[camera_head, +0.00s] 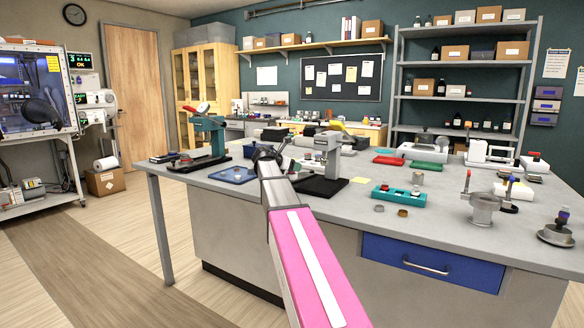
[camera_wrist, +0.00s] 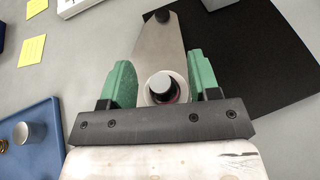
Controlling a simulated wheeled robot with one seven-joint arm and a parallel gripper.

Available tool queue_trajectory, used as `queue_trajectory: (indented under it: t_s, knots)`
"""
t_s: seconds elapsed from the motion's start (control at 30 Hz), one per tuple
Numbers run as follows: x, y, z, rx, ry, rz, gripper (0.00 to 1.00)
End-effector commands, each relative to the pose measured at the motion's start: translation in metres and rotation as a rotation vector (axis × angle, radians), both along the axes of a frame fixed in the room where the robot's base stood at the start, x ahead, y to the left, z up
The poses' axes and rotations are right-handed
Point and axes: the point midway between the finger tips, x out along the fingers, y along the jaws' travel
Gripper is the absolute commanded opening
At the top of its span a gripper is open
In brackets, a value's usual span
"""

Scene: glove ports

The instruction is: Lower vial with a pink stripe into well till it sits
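The vial shows nearly end-on in the wrist view as a round grey top (camera_wrist: 165,84) with a dark side and a trace of pink below it. A pale ring (camera_wrist: 143,95) surrounds it; I cannot tell whether this is the well's collar. The ring is at the end of a grey metal arm or plate (camera_wrist: 155,45) above a black base (camera_wrist: 235,60). My gripper (camera_wrist: 163,82) has a green finger on each side of the vial. Finger contact and how deep the vial sits are unclear. In the head view my gripper (camera_head: 266,155) is beside the grey stand (camera_head: 328,158), with the vial indistinct.
A blue tray (camera_wrist: 45,150) with a small metal cylinder (camera_wrist: 28,133) lies left in the wrist view. A teal press (camera_head: 208,135) stands left on the grey bench. A teal rack (camera_head: 398,196) and a metal pot (camera_head: 484,207) stand right. Yellow notes lie nearby.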

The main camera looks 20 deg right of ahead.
Motion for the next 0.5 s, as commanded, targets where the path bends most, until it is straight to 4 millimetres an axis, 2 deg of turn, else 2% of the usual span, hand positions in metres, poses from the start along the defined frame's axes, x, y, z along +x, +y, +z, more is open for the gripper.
queue_trajectory:
  t_s: [0.27, 0.5]
  knots:
    - [-0.003, 0.006, 0.005, 0.000, 0.000, 0.001, 0.56]
    - [-0.019, 0.043, 0.022, -0.001, -0.001, 0.002, 0.56]
